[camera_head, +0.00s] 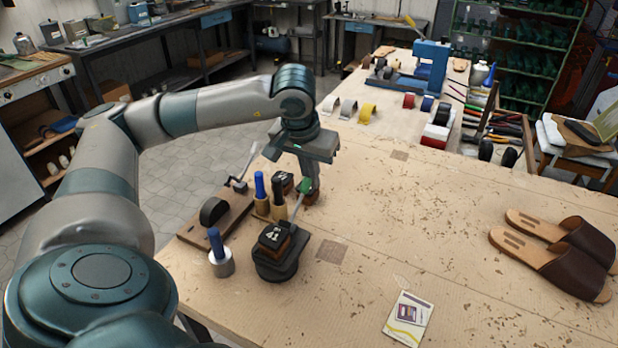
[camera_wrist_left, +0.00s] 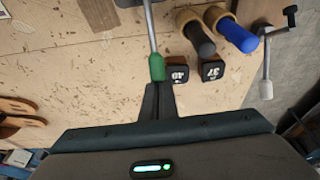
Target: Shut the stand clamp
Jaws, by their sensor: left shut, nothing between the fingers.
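The stand clamp is a black stand (camera_head: 277,268) near the table's left edge, with a brown block marked 41 (camera_head: 274,236) on it. Its metal lever rises up and away from the stand and ends in a green grip (camera_head: 303,185). In the left wrist view the lever (camera_wrist_left: 151,27) runs down to the green grip (camera_wrist_left: 157,68). My left gripper (camera_head: 313,186) points down at the grip, fingers shut and empty. In the left wrist view its fingertips (camera_wrist_left: 158,86) are right at the grip's end; whether they touch it I cannot tell.
Blocks marked 40 (camera_wrist_left: 178,76) and 37 (camera_wrist_left: 212,70) stand close to the fingers. Tools with blue (camera_head: 260,185) and black (camera_head: 279,195) handles stand beside them. A wooden board (camera_head: 212,225) has another lever (camera_head: 247,160). Sandals (camera_head: 560,255) lie right; the table's middle is mostly clear.

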